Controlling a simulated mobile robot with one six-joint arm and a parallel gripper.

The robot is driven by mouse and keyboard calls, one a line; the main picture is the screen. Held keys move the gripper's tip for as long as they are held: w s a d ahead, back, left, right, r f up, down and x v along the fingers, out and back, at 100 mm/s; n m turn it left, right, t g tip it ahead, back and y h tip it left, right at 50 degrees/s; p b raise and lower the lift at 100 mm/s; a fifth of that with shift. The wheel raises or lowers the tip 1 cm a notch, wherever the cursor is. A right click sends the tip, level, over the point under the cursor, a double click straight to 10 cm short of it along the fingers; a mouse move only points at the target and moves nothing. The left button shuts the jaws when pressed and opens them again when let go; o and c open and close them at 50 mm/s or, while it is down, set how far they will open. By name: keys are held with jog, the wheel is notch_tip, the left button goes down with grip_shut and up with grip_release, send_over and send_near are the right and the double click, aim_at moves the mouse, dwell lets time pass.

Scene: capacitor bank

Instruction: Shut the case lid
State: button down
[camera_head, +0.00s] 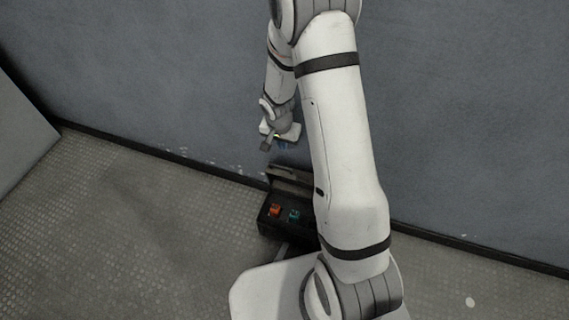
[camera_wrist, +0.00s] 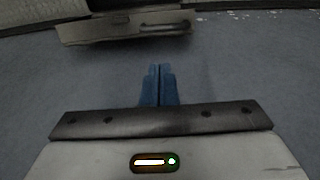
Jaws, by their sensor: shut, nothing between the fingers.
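The case (camera_head: 270,233) is a dark box on the floor near the wall in the head view, partly hidden behind my arm. Its lid (camera_head: 290,176) stands raised at the wall side, so the case is open. In the wrist view the lid (camera_wrist: 125,27) shows as a grey-brown panel at the top, beyond the fingertips. My gripper (camera_head: 283,146) is above the lid in the head view, apart from it. In the wrist view its blue fingers (camera_wrist: 159,70) are together and empty.
An orange item (camera_head: 276,210) and a teal item (camera_head: 294,215) sit inside the case. The grey wall (camera_head: 150,80) rises close behind it. A pale panel (camera_head: 20,140) stands at the far left. The floor (camera_head: 130,230) left of the case is clear.

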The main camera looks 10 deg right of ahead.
jog(key=f+b, duration=0.1)
jog(key=f, duration=0.2)
jog(key=w+f+b, duration=0.1)
jog(key=f, duration=0.2)
jog(key=d+f+b, duration=0.1)
jog(key=f+b, duration=0.1)
jog(key=f, duration=0.2)
jog(key=shift+w+f, duration=0.1)
jog(key=shift+w, duration=0.2)
jog(key=shift+a, duration=0.1)
